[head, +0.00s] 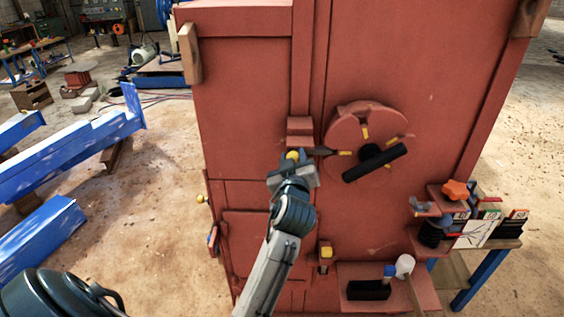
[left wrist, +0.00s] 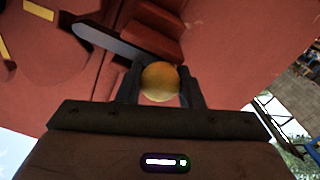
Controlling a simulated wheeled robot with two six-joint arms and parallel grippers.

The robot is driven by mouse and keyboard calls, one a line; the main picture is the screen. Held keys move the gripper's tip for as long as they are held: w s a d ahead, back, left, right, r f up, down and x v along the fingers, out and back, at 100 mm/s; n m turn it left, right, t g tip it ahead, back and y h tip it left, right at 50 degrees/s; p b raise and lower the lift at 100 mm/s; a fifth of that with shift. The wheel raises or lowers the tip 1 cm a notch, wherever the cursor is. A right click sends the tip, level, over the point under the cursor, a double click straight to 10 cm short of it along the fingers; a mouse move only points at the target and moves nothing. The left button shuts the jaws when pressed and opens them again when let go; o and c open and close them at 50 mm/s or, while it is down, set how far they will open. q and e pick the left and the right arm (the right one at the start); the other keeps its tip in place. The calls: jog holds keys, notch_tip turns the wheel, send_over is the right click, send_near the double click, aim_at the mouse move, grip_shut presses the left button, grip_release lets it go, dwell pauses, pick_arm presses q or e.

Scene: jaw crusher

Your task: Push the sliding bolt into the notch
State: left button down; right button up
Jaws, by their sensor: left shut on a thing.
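The sliding bolt (head: 320,151) is a dark bar on the front of the red machine, with a yellow ball knob (head: 293,156) at its left end. Its right end points at the round red disc (head: 345,130), close to a yellow mark on the rim; I cannot tell whether it sits in a notch. My left gripper (head: 292,165) is shut on the yellow knob. In the left wrist view the knob (left wrist: 160,82) sits between both fingers, and the dark bar (left wrist: 125,42) runs off behind it to the upper left. My right gripper is not in view.
A black handle (head: 374,163) sticks out from the disc's hub. A red shelf (head: 345,273) at the lower right holds a black block and a white-headed mallet (head: 404,266). A side table (head: 505,243) with small parts stands at the right. Blue beams (head: 75,150) lie at the left.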

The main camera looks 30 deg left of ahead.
pick_arm(q)
jog(key=shift+w+d, duration=0.25)
jog(key=shift+d, duration=0.1)
jog(key=c, duration=1.2)
grip_release()
jog(key=shift+o, duration=1)
jog(key=shift+w+d, duration=0.1)
jog(key=shift+d, duration=0.15)
jog(key=shift+a, duration=0.15)
